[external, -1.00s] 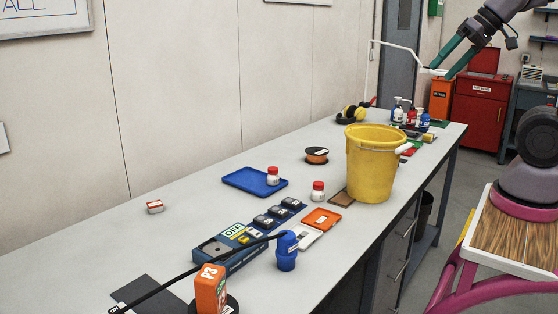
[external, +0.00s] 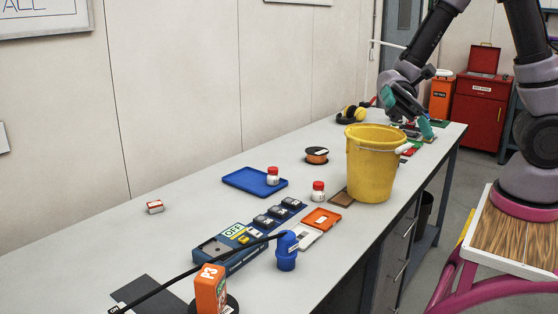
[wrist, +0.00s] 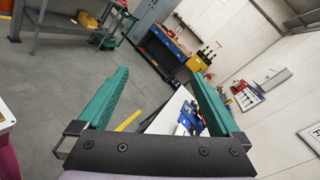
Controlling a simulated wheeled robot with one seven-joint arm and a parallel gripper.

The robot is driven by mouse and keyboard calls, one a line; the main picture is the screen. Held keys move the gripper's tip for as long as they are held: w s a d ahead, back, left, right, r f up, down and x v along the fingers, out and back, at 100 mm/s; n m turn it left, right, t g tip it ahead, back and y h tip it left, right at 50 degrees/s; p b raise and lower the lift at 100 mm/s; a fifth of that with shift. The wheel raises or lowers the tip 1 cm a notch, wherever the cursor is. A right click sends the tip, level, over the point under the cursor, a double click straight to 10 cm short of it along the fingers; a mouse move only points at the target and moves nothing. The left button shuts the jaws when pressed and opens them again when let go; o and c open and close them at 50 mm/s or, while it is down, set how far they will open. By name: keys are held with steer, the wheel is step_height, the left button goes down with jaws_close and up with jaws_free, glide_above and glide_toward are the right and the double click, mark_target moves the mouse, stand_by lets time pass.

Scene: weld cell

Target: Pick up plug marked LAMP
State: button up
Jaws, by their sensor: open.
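Several plug-like items are on the bench, but I cannot read LAMP on any. Three dark plugs or blocks with small pale labels (external: 277,212) sit in a row on a blue strip at mid bench. A blue cylindrical connector (external: 287,252) stands nearer, beside a black cable. My gripper (external: 425,120) is at the far right end of the bench, behind the yellow bucket and well away from these. In the wrist view my gripper (wrist: 159,72) has its two teal fingers wide apart with nothing between them.
The yellow bucket (external: 372,170) stands tall between my gripper and the dark blocks. A blue tray (external: 247,182), wire spool (external: 317,155), orange case (external: 322,219), OFF-marked box (external: 210,250) and orange P3 block (external: 210,290) are also on the bench. The left rear bench is mostly clear.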

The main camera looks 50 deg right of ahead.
steer(key=w+a+f+m+t+y, duration=0.6)
steer(key=w+a+f+m+t, duration=0.1)
steer(key=w+f+m+t, duration=0.5)
steer(key=m+t+h, duration=1)
steer(key=m+h, duration=0.1)
glide_toward(285, 252)
steer(key=shift+w+d+f, duration=0.2)
steer(key=shift+d+f, duration=0.1)
steer(key=shift+d, duration=0.2)
steer(key=shift+w+d+f, duration=0.2)
steer(key=shift+d+f, duration=0.15)
steer(key=shift+d, duration=0.2)
steer(key=shift+w+f, duration=0.1)
steer(key=shift+w, duration=0.05)
steer(key=x, duration=1)
steer(key=shift+w+a, duration=0.15)
steer(key=shift+a, duration=0.05)
jaws_close()
